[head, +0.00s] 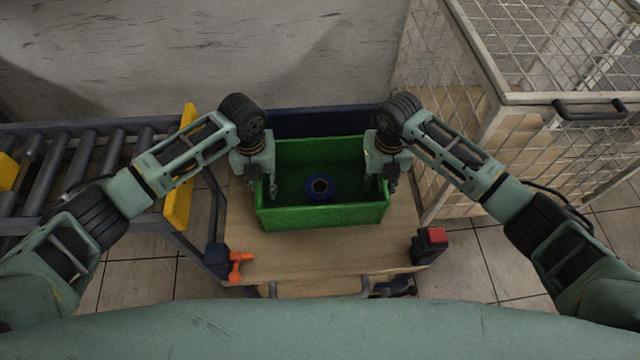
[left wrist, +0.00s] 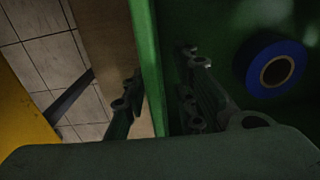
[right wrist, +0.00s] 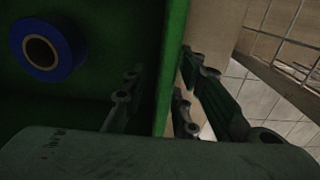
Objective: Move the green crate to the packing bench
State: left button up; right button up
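The green crate (head: 322,217) stands upright on a wooden-topped table, with a blue ring-shaped roll (head: 319,188) inside; the roll also shows in the left wrist view (left wrist: 275,68) and right wrist view (right wrist: 42,48). My left gripper (head: 262,188) is at the crate's left wall (left wrist: 150,75), one finger outside and one inside, with a gap on the inner side. My right gripper (head: 380,182) straddles the right wall (right wrist: 172,70) likewise, its inner finger apart from the wall. Both look open. I cannot tell which surface is the packing bench.
The wooden tabletop (head: 320,250) has an orange-and-dark tool (head: 238,264) at its front left and a red-topped black box (head: 431,243) at its front right. A roller conveyor (head: 75,165) is on the left. A wire mesh cage (head: 540,50) stands close on the right.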

pick_arm(q)
jog(key=shift+f, duration=0.65)
pick_arm(e)
jog(key=shift+f, duration=0.65)
pick_arm(q)
jog(key=shift+c, duration=0.6)
pick_arm(e)
jog(key=shift+c, duration=0.6)
pick_arm(q)
grip_shut()
pick_arm(e)
grip_shut()
pick_arm(q)
jog(key=shift+r, duration=0.1)
